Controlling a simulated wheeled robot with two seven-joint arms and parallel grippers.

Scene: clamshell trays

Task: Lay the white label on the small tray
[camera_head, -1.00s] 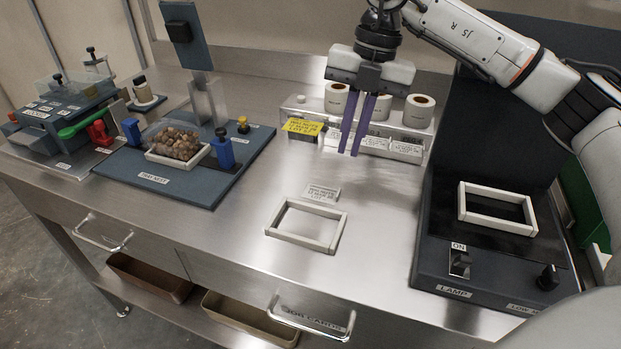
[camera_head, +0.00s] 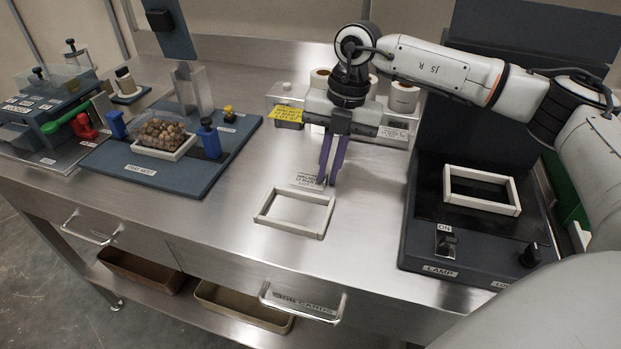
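A white label (camera_head: 305,179) with printed text lies on the steel bench just behind an empty white frame. A yellow label (camera_head: 286,114) is on the dispenser at the back. The small tray (camera_head: 140,148), clear with a pale rim and filled with brown nuts, sits in the blue tray nest at left. My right gripper (camera_head: 327,183) points down with its two purple fingers a small gap apart. Its tips are low at the right edge of the white label, and nothing shows held; whether they touch the label I cannot tell. My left gripper is out of view.
The empty white frame (camera_head: 270,206) lies on the bench. A second frame (camera_head: 462,201) lies on the dark lamp box (camera_head: 415,252) at right. A label dispenser (camera_head: 392,128) with rolls stands behind my gripper. Blue posts (camera_head: 208,140) flank the small tray. Bench between nest and frame is clear.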

